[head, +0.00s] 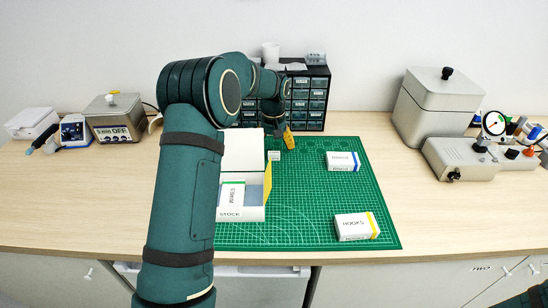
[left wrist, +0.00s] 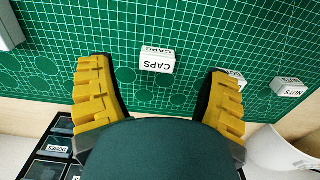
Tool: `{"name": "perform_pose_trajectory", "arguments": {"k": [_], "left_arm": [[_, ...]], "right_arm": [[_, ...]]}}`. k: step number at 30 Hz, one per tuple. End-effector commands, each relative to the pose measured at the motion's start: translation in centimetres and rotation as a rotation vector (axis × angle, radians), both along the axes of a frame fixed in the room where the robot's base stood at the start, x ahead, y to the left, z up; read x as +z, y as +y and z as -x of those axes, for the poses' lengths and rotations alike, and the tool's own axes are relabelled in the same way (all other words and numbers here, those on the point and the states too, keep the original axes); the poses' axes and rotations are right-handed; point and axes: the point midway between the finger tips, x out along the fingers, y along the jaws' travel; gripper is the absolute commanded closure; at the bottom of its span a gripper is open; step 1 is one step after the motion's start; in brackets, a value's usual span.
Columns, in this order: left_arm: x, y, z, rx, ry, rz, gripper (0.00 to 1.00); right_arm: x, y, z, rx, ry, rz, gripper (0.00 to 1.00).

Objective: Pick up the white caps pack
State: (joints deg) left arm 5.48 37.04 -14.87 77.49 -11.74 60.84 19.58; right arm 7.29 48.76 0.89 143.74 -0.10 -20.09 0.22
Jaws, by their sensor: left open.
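The white caps pack (left wrist: 157,60) is a small white box lettered CAPS on the green cutting mat (left wrist: 205,35). In the left wrist view it lies between the lines of my two yellow fingers, near their tips, with no finger touching it. In the head view a small white box (head: 274,155), seemingly this pack, sits just in front of my left gripper (head: 283,138). My left gripper also shows in the left wrist view (left wrist: 158,70), open and empty. My right gripper is out of view.
A nuts pack (left wrist: 289,87) and a partly hidden white pack (left wrist: 237,76) lie near the right finger. A white cup (left wrist: 275,150) and the drawer cabinet (head: 308,97) stand behind. The stock box (head: 240,214) and hooks pack (head: 352,226) are nearer the front.

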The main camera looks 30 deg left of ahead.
Motion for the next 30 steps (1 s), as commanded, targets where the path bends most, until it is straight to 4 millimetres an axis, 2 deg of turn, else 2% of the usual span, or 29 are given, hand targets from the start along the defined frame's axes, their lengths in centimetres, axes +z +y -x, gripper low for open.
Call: {"name": "perform_pose_trajectory", "arguments": {"k": [1, 6, 9, 15, 16, 20, 21, 30], "left_arm": [[-1.0, -0.1, 0.1, 0.0, 0.003, 0.001, 0.22], [-3.5, -0.2, 0.1, 0.0, 0.004, 0.0, 0.22], [-4.1, -0.2, 0.0, 0.0, 0.001, 0.0, 0.22], [-4.1, -0.2, 0.0, 0.0, 0.001, -0.001, 0.22], [-4.1, -0.2, 0.0, 0.0, 0.001, -0.001, 0.29], [-4.0, -0.2, 0.0, 0.0, 0.001, -0.001, 0.74], [-4.0, -0.2, 0.0, 0.0, 0.001, -0.001, 0.76], [-4.0, -0.2, 0.0, 0.0, 0.001, 0.0, 0.77]], "right_arm": [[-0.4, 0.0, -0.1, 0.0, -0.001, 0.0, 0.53], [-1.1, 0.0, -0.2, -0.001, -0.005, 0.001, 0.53], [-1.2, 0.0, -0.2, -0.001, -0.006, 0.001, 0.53], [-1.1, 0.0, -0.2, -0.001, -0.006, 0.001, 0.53], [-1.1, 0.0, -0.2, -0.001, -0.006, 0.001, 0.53], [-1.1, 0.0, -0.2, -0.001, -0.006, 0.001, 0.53], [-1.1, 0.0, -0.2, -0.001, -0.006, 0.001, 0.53], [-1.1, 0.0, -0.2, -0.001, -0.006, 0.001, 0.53]]}}
